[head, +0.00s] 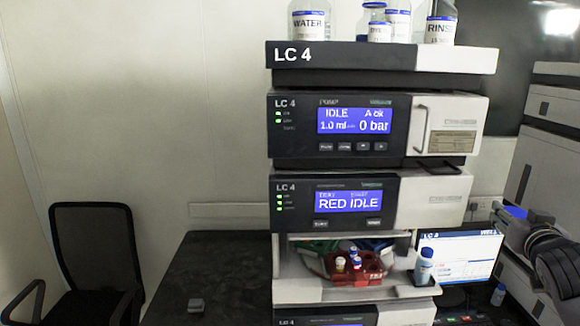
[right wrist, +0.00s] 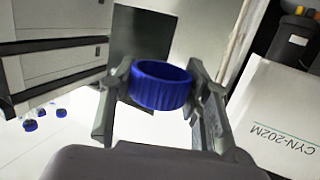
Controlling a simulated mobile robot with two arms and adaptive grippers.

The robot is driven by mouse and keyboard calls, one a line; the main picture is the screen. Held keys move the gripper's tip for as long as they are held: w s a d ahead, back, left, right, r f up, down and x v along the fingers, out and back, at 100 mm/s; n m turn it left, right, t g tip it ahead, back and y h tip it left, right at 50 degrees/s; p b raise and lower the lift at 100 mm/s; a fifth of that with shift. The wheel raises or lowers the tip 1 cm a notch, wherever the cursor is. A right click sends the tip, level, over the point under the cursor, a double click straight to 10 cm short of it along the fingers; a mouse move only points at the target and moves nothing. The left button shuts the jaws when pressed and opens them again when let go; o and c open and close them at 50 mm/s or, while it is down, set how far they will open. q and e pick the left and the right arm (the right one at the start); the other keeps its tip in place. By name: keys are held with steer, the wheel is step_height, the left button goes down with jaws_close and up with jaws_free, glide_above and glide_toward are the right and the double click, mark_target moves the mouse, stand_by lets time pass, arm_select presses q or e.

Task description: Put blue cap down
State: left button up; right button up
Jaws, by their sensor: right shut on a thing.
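The blue cap (right wrist: 160,88) is a ribbed ring shape held between the two fingers of my right gripper (right wrist: 160,78) in the right wrist view. The fingers press on it from both sides, and its open hollow shows. In the head view the cap (head: 515,212) is a small blue patch at the right, at the end of my right gripper (head: 512,219), in the air in front of grey cabinets. My left gripper is not in view.
The LC 4 stack (head: 345,210) stands in the middle, with bottles (head: 308,22) on top and a red vial tray (head: 355,272) in its open bay. A monitor (head: 463,258) is behind, right. The dark bench (head: 215,270) left of the stack is mostly clear.

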steer(key=s+a+f+n+y, duration=0.4)
steer(key=s+a+f+y, duration=0.2)
steer(key=s+a+f, duration=0.4)
steer(key=s+a+f+n+y, duration=0.4)
steer(key=s+a+f+y, duration=0.25)
steer(key=a+f, duration=0.4)
steer(key=shift+a+r+m+t+h, duration=0.5)
steer(key=shift+a+r+m+h, duration=1.2)
steer(key=shift+a+h, duration=1.85)
step_height(320, 180, down, 15)
steer(key=b, duration=1.4)
steer(key=shift+w, duration=0.1)
